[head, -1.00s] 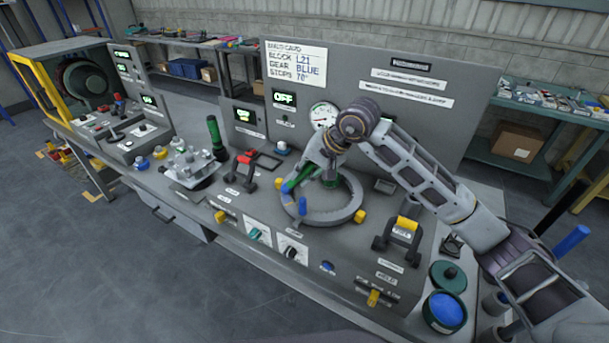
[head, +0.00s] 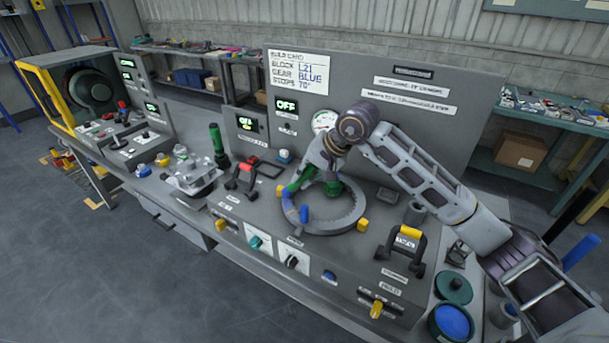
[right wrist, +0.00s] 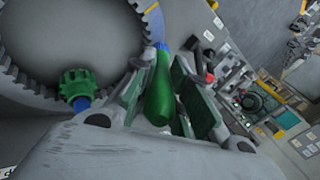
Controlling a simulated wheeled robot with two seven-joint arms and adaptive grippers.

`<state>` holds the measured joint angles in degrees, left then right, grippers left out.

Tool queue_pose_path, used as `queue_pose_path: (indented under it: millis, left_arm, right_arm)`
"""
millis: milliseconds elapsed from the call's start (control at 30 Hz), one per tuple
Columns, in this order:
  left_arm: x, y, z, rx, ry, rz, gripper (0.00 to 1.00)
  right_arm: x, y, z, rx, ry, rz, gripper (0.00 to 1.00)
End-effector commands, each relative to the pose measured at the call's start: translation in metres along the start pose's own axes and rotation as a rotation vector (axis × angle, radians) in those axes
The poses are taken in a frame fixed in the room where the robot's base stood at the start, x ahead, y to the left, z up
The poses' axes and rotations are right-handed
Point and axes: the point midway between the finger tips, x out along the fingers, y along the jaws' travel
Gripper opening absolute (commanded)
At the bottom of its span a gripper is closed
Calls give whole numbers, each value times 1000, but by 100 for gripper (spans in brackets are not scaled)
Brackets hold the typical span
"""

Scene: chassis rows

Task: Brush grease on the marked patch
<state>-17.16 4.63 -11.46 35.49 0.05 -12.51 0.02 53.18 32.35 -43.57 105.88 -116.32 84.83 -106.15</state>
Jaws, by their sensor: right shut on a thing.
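My right gripper (head: 300,180) is shut on a brush with a green handle (right wrist: 159,95) and a blue tip (right wrist: 162,46). In the right wrist view the ring's teeth (right wrist: 36,84) curve beside the brush. A small green gear (right wrist: 76,84) stands inside the ring, also in the head view (head: 334,188). An open green pot with blue contents (head: 452,322) stands at the bench's right. My left gripper is not in view.
A green lid (head: 453,287) lies behind the pot. A black-framed lever with a yellow top (head: 405,240) stands right of the ring, a red-handled one (head: 242,178) left. A tall panel (head: 440,125) rises behind. Knobs line the bench front.

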Motion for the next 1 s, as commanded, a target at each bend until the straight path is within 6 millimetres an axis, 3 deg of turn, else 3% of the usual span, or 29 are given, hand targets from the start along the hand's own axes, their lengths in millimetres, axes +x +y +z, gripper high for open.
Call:
queue_pose_path:
  millis: [267,433,500,1000]
  left_arm:
    - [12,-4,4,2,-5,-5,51]
    - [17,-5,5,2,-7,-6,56]
    - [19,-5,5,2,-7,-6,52]
    - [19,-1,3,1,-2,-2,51]
  right_arm:
    - [-3,7,13,-1,2,1,0]
    - [-6,10,21,-2,1,0,0]
    - [-7,11,24,-1,1,0,0]
    - [-9,12,27,0,-2,3,0]
